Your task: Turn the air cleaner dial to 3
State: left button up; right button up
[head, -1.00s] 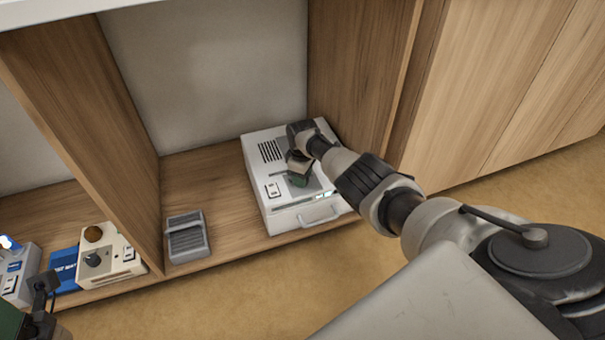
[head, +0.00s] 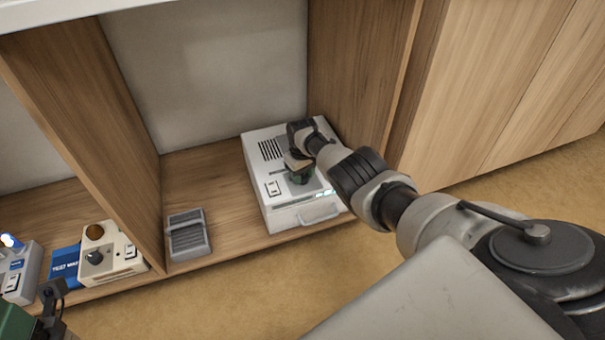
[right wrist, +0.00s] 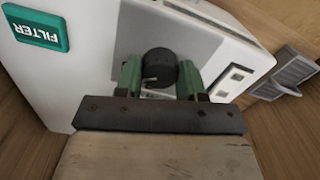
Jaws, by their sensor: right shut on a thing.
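The air cleaner (head: 285,218) is a white box with a slotted vent, a rocker switch and a front handle, on the shelf floor. My right gripper (head: 300,177) is over its top. In the right wrist view, the black dial (right wrist: 160,68) sits between the green fingers of my right gripper (right wrist: 160,77), which is shut on it. A short pale mark shows on the dial; the number it points to cannot be read. The arm and fingers hide the dial in the head view. Part of my left gripper (head: 50,297) shows at the lower left; its jaw state is unclear.
A grey ridged device (head: 188,234) stands left of the air cleaner. Beyond the wooden divider (head: 95,130) are a cream device with a knob (head: 112,262), a blue box (head: 65,264) and a grey device (head: 18,275). A green FILTER label (right wrist: 40,32) is on the cleaner.

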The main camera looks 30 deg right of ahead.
dwell(0.3)
jog(key=o, duration=0.9)
jog(key=shift+r, duration=0.1)
